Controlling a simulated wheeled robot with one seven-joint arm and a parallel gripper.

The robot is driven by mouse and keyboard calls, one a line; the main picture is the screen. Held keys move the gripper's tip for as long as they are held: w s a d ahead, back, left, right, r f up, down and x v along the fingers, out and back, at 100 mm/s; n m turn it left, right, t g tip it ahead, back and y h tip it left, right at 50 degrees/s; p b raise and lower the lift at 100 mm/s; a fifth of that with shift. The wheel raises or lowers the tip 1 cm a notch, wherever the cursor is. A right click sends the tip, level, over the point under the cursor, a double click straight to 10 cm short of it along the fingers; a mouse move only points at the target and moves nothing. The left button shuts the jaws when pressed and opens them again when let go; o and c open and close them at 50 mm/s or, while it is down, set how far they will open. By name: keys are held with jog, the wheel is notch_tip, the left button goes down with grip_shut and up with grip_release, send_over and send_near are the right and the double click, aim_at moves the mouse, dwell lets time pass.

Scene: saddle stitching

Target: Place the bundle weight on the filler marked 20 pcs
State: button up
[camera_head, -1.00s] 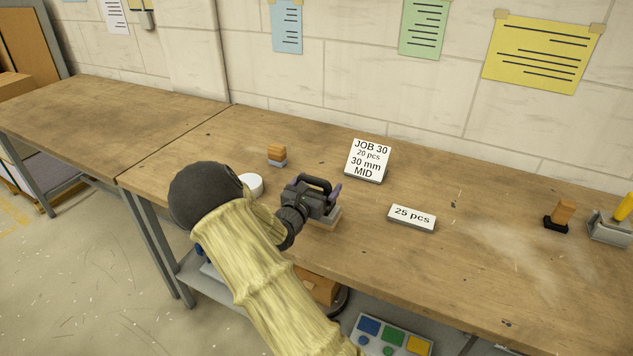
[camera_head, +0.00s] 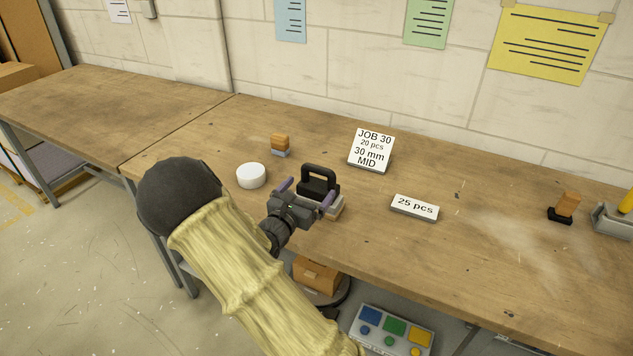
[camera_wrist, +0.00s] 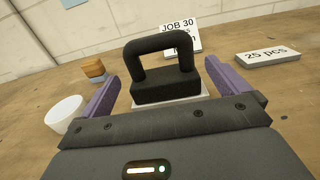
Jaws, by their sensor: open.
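The bundle weight (camera_head: 318,183) is a black block with an arched handle. It stands upright on a pale flat block (camera_head: 337,210), whose label I cannot see. My gripper (camera_head: 309,190) is open, with its purple fingers apart and just on the near side of the weight. In the wrist view the weight (camera_wrist: 165,88) shows between and beyond the fingers, and I see no finger closed on it. A pale edge of the block (camera_wrist: 206,100) shows under the weight. Another white block (camera_head: 415,207), marked 25 pcs, lies to the right with nothing on it.
A sign (camera_head: 371,150) reading JOB 30, 20 pcs, 30 mm, MID stands behind. A white round container (camera_head: 251,175) and a small wooden-topped block (camera_head: 280,145) are to the left. A wooden-handled tool (camera_head: 564,207) is at the right. The bench between is mostly clear.

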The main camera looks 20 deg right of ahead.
jog(key=v, duration=0.4)
dwell(0.4)
jog(key=s+d+m+g, duration=0.1)
jog(key=s+m+g, duration=0.1)
jog(key=s, duration=0.1)
jog(key=s+d+f+m+g, duration=0.1)
jog(key=s+d+m+g, duration=0.1)
jog(key=s+d+f+m+g, duration=0.1)
jog(key=s+d+m+g, duration=0.1)
jog(key=s+m+g, duration=0.1)
jog(key=shift+s, duration=0.3)
jog(key=s+a+f+m+g+y, duration=0.2)
jog(key=s+a+m+g+y, duration=0.1)
jog(key=s+m+y, duration=0.25)
jog(key=s+a+f+m+g+y, duration=0.2)
jog(key=s+a+m+y, duration=0.15)
jog(key=s+m, duration=0.25)
jog(key=a+r+m+t+y, duration=0.3)
jog(key=a+r+m+y, duration=0.1)
jog(key=a+m+y, duration=0.1)
jog(key=shift+w+a+r+m+t, duration=0.15)
jog(key=shift+a+r+m+t, duration=0.15)
jog(key=shift+a+m, duration=0.7)
jog(key=shift+d, duration=0.1)
